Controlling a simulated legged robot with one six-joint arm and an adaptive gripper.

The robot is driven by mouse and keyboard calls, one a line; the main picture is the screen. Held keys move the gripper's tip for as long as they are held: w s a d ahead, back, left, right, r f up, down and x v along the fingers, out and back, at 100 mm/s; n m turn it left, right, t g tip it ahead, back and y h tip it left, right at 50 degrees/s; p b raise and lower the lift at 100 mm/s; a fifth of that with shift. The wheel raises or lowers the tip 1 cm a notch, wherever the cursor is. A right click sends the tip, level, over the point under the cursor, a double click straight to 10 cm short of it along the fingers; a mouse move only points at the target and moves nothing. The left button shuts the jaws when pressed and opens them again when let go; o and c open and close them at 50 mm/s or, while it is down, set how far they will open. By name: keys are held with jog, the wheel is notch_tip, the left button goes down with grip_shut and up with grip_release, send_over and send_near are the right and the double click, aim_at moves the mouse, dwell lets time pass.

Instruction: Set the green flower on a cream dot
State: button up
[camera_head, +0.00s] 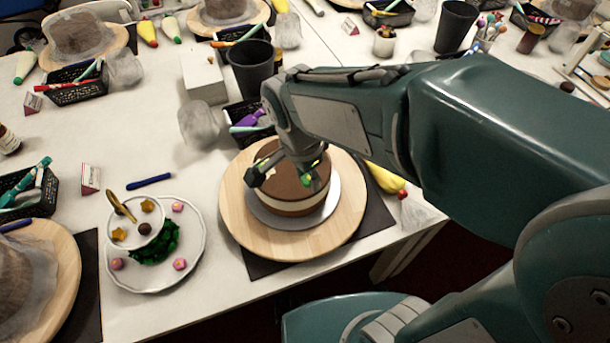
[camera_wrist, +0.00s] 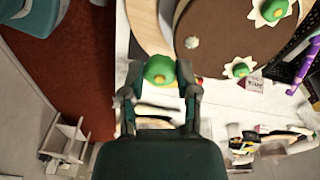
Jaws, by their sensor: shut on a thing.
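My gripper (camera_wrist: 160,78) is shut on a green flower (camera_wrist: 159,68), which sits between its two fingertips in the wrist view. A chocolate-topped cake (camera_head: 288,208) with a pale band around its side stands on the round wooden turntable (camera_head: 238,225). In the head view my gripper (camera_head: 283,178) is over the cake top and hides part of it. In the wrist view a bare cream dot (camera_wrist: 191,42) lies on the cake top, to the upper right of the held flower. Two other cream dots there bear green pieces (camera_wrist: 271,11) (camera_wrist: 240,69). Contact between the held flower and the cake cannot be told.
A white plate (camera_head: 196,262) with small flowers and a cup-like stand is left of the turntable. A black cup (camera_head: 250,70), a white box (camera_head: 203,80) and a black basket (camera_head: 240,112) stand behind it. A yellow piping bag (camera_head: 384,178) lies to the right.

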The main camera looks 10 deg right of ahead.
jog(key=w+f, duration=0.1)
jog(key=w+d+f, duration=0.1)
jog(key=w+f, duration=0.2)
jog(key=f, duration=0.1)
jog(key=shift+w+d, duration=0.35)
jog(key=shift+w, duration=0.05)
jog(key=f, duration=0.3)
jog(key=w+a+f, duration=0.1)
jog(key=shift+w+f, duration=0.1)
jog(key=shift+f, duration=0.05)
jog(key=shift+d+f, duration=0.15)
jog(key=shift+d, duration=0.15)
jog(key=o, duration=0.7)
jog(key=shift+a, duration=0.15)
jog(key=shift+o, duration=0.2)
jog(key=shift+a, duration=0.15)
